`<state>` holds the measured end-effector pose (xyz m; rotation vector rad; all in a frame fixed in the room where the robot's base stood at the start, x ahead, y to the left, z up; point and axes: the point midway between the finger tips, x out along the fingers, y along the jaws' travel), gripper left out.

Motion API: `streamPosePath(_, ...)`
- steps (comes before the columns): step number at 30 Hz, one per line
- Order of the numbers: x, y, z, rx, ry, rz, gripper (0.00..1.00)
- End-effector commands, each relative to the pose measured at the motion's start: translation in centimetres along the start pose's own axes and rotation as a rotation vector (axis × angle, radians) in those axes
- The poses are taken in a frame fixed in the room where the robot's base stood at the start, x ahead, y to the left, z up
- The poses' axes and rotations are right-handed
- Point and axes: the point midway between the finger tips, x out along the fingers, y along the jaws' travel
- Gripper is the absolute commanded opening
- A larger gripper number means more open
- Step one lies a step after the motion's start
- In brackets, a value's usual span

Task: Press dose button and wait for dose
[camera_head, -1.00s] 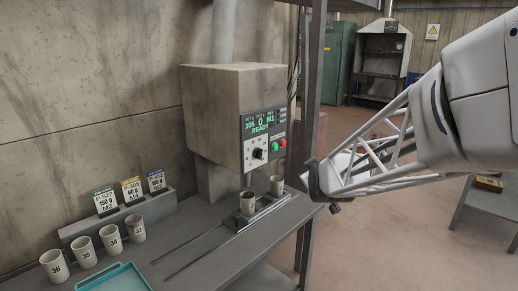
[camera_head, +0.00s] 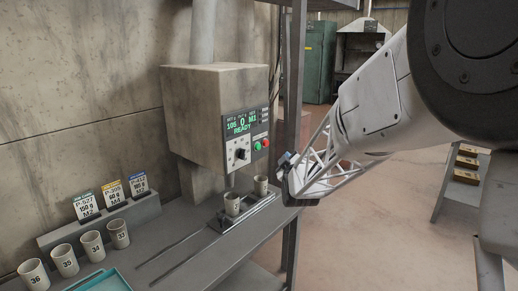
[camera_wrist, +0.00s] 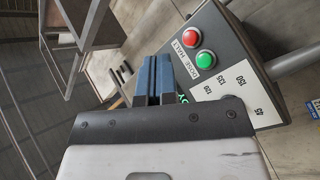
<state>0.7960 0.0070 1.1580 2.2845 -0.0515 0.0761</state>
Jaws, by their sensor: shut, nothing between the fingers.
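A green button (camera_head: 257,146) and a red button (camera_head: 265,142) sit below the display. In the wrist view the green button (camera_wrist: 205,59) and red button (camera_wrist: 191,37) stand beside the label "DOSE HALT". My gripper (camera_head: 284,158) is right of the panel, apart from the buttons. Its blue fingers (camera_wrist: 153,62) are shut and empty in the wrist view. A cup (camera_head: 232,205) stands under the machine, on the rail.
Another cup (camera_head: 261,186) stands further along the rail (camera_head: 243,214). Several numbered cups (camera_head: 92,246) stand at the front left, near a teal tray (camera_head: 105,281) and three label cards (camera_head: 112,193). A dark metal post (camera_head: 295,90) rises close behind my gripper.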

Motion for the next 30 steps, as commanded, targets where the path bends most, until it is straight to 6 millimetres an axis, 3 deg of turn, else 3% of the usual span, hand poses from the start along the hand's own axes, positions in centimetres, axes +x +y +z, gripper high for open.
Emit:
streamPosePath(14,0.8,-0.5,-0.6,0.001,0.0,-0.001,0.0)
streamPosePath(30,4.3,-3.2,-3.2,0.001,0.001,-0.002,0.0)
